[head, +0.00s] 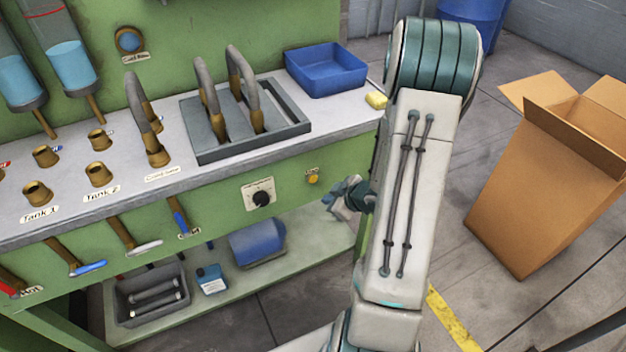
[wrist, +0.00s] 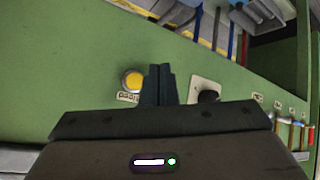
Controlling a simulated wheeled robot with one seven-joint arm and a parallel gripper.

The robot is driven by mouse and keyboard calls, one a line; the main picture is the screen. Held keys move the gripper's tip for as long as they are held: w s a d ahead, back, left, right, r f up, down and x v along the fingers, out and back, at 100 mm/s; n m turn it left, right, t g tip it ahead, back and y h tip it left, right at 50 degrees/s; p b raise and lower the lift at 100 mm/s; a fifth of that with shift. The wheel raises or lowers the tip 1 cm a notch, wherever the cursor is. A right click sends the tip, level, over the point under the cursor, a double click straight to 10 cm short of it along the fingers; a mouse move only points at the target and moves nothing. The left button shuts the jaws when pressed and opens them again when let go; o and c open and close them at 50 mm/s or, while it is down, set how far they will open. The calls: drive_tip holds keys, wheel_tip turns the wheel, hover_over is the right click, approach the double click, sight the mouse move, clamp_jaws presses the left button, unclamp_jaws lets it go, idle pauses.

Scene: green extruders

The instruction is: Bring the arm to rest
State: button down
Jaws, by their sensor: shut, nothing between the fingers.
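My arm (head: 405,190) is bent, with its pale forearm link hanging in front of the right end of the green workbench. My gripper (head: 336,198) is beside the bench front, at the right of the black dial, and most of it is hidden behind the forearm. In the wrist view my gripper (wrist: 161,72) shows its dark fingers together with nothing between them. The fingers point at the green panel, between a yellow button (wrist: 132,80) and a black knob (wrist: 208,97). I cannot tell how far the fingertips are from the panel.
The bench top (head: 345,110) holds a blue bin (head: 326,70), a yellow sponge (head: 376,100) and a grey tray (head: 205,150) with curved pipes. A lower shelf (head: 300,245) sits below. An open cardboard box (head: 530,190) stands on the floor at right. Floor between bench and box is clear.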

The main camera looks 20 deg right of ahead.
wheel_tip(320, 180, up, 15)
drive_tip(key=s+a+m+g+h+p, duration=0.1)
drive_tip(key=s+a+m+g+h, duration=0.15)
drive_tip(key=m+h, duration=0.3)
drive_tip(key=s+a+r+m+g+y, duration=0.1)
drive_tip(key=s+a+r, duration=0.3)
drive_tip(key=s+a, duration=0.2)
drive_tip(key=s+a+r+m+g+y+p, duration=0.1)
drive_tip(key=s+a+r+g, duration=0.1)
drive_tip(key=s+a+r, duration=0.2)
drive_tip(key=s+a, duration=0.2)
drive_tip(key=s, duration=0.2)
drive_tip(key=shift+r, duration=0.15)
drive_tip(key=shift+m+g, duration=0.25)
idle(1.2)
